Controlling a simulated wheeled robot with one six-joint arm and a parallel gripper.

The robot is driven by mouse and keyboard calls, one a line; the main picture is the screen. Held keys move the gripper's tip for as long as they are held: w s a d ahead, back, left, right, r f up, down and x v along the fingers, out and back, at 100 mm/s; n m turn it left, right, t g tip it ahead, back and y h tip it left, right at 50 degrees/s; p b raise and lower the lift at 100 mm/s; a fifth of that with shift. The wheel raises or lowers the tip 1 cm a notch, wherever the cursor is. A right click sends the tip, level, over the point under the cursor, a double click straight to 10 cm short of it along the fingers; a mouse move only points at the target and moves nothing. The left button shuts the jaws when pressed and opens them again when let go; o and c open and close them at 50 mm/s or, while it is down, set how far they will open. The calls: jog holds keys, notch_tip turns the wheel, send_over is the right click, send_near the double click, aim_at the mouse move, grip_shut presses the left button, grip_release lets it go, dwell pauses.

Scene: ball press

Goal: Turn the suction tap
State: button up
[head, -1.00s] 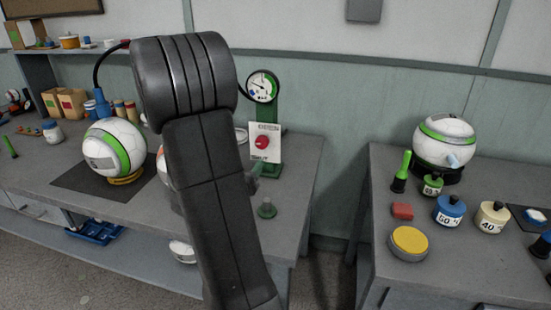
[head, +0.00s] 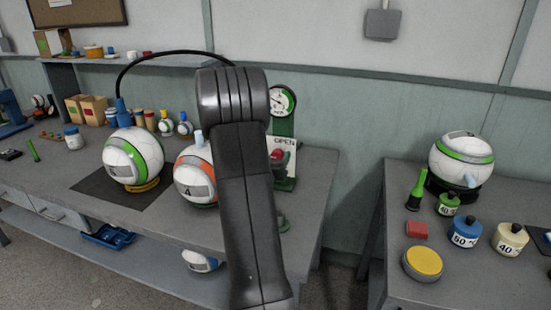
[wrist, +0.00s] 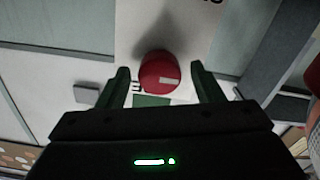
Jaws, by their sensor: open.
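The suction tap is a red round knob with a pale mark, on a white plate (head: 288,142) lettered OPEN, below a round gauge (head: 283,101) on a green stand. In the wrist view the red knob (wrist: 158,76) lies between the two dark fingers of my gripper (wrist: 159,68). The gripper is open, with a gap visible on each side of the knob. In the head view the red knob (head: 277,155) is partly hidden by my arm and gripper.
A green-striped ball (head: 133,158) and an orange-striped ball (head: 195,175) stand left of my arm. A black hose arches from the green-striped ball behind my arm. The right bench holds another ball (head: 461,160), weights and a yellow button (head: 423,262). A floor gap separates the benches.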

jog(key=shift+c, duration=0.4)
jog(key=c, duration=0.9)
jog(key=shift+f+m+b, duration=0.1)
jog(key=shift+m+b, duration=0.2)
jog(key=shift+b, duration=0.25)
jog(key=shift+d+m+b, duration=0.1)
jog(key=shift+m+b, duration=7.85)
jog(key=shift+m, duration=0.65)
